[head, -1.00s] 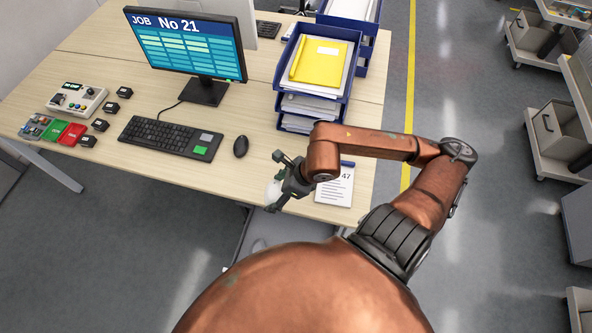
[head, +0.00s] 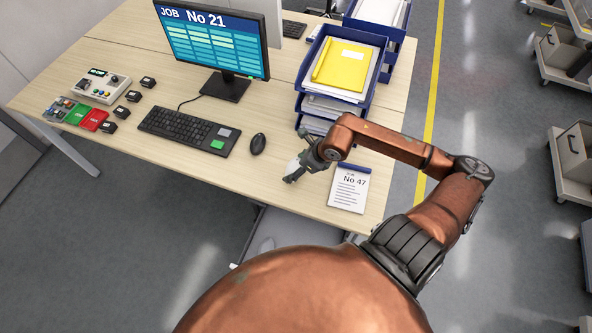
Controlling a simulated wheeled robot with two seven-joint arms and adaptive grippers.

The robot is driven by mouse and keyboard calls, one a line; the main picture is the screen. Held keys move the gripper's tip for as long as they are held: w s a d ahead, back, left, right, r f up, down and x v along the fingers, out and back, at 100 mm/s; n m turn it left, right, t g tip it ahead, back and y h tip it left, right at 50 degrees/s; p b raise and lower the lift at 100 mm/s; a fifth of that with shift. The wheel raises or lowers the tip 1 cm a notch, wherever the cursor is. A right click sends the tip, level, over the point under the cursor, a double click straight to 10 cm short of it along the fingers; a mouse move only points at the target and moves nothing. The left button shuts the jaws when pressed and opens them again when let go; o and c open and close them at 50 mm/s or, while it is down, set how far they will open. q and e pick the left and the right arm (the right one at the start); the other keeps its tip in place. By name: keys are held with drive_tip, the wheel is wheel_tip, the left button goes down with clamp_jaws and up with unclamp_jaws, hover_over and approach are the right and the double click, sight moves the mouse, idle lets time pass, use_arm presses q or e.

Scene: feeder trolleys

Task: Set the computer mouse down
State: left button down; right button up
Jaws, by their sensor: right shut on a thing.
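My right gripper (head: 296,174) is shut on a small white thing (head: 291,166), mostly hidden by the fingers; it fits a white computer mouse, but its shape is not clear. The gripper is over the desk's front part, right of and nearer than a black computer mouse (head: 258,144). The black mouse lies on the desk, apart from the gripper, right of the keyboard (head: 182,127). I cannot tell whether the white thing touches the desk (head: 222,173). My left gripper is not in view.
A job pad (head: 349,189) lies right of the gripper. Stacked blue trays (head: 372,83) with papers and a yellow folder stand behind it. A monitor (head: 212,40), control box (head: 101,86) and small black blocks (head: 133,96) are further left. The desk front below the keyboard is clear.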

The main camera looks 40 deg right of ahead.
drive_tip(key=shift+w+d+f, duration=0.25)
drive_tip(key=shift+f, duration=0.15)
wheel_tip(320, 180, down, 4)
drive_tip(key=shift+w+d+r+b, duration=0.1)
drive_tip(key=shift+d+r+b, duration=0.05)
drive_tip(key=shift+r+b, duration=0.15)
drive_tip(key=o, duration=1.2)
drive_tip(key=p+v, duration=0.2)
drive_tip(key=v, duration=1)
